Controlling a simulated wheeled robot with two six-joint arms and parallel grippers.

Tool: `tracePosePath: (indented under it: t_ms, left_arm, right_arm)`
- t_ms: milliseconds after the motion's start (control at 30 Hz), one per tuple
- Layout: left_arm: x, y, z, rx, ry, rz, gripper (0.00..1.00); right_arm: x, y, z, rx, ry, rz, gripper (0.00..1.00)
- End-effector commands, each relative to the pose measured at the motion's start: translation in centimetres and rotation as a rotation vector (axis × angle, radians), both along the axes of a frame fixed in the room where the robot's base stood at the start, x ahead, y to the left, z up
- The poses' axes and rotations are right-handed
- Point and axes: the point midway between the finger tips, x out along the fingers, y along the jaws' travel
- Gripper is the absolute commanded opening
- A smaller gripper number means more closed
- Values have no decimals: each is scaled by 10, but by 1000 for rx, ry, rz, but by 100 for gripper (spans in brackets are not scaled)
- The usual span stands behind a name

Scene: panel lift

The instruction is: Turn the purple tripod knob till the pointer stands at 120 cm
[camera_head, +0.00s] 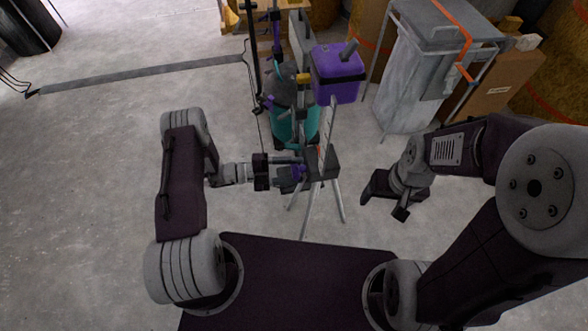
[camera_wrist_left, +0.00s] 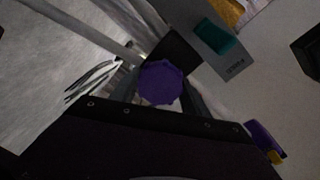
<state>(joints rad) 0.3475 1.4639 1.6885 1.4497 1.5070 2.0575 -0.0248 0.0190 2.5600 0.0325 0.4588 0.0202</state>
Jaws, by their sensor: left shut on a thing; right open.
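The purple knob (camera_head: 298,171) sits on the left side of the dark block of the tripod (camera_head: 321,163). My left gripper (camera_head: 290,172) reaches it from the left and is shut on it. The left wrist view shows the purple knob (camera_wrist_left: 161,83) face-on between the fingers. A pale upright scale (camera_head: 326,127) rises from the block, but its marks and the pointer are too small to read. The tripod's legs stand on the floor. My right gripper (camera_head: 384,202) is open and empty, to the right of the tripod and apart from it.
A purple box (camera_head: 337,73) stands above and behind the tripod. A teal container (camera_head: 293,118) is close behind it. A grey covered frame (camera_head: 414,75) and cardboard boxes (camera_head: 496,86) stand at the back right. The floor at the left is mostly clear, with a dark strip (camera_head: 140,74) across it.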

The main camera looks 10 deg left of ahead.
Motion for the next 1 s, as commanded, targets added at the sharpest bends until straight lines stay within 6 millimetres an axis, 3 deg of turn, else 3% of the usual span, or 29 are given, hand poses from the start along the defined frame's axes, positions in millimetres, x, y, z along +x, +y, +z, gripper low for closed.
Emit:
tracePosePath:
  t_ms: [200, 233, 300, 667, 1000]
  left_arm:
    - [-2, -1, -3, 4, 6, -3, 13]
    - [-2, -1, -3, 3, 7, -3, 59]
    - [-2, -1, -3, 3, 6, -3, 74]
    - [-1, 7, -1, 2, 2, 2, 74]
    - [-17, 74, 3, 2, 2, 2, 74]
  right_arm:
    - [0, 0, 0, 0, 0, 0, 74]
    - [0, 0, 0, 0, 0, 0, 74]
    - [0, 0, 0, 0, 0, 0, 74]
    - [0, 0, 0, 0, 0, 0, 74]
    - [0, 0, -1, 0, 0, 0, 74]
